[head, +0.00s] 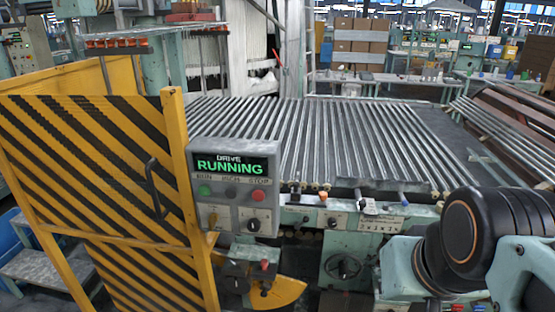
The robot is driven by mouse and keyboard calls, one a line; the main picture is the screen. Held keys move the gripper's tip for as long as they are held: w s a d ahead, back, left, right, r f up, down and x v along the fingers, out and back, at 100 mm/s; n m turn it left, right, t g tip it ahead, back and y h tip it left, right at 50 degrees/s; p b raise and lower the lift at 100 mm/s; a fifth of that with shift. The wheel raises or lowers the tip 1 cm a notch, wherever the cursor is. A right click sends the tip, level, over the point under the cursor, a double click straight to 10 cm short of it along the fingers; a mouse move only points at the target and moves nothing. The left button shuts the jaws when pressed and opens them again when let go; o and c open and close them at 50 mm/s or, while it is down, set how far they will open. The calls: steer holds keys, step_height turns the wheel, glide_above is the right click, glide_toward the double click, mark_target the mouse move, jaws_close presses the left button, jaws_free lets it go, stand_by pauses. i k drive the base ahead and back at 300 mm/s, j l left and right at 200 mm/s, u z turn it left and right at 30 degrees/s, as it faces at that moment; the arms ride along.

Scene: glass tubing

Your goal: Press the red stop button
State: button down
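The red stop button (258,195) is on the right of the grey control box (235,188), under the label STOP. A green button (204,190) and a dark middle button (231,193) sit to its left. My arm shows at the lower right, black and pale green, apart from the box. My gripper is not in view. Nothing covers the red button.
A yellow and black striped guard door (90,165) with a handle stands left of the box. A bed of glass tubes (310,140) lies behind it. Knobs and a handwheel (343,266) are on the machine front. Metal beams (508,125) lie at the right.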

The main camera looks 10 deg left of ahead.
mark_target(258, 195)
steer(key=u, duration=0.9)
steer(key=k, duration=0.25)
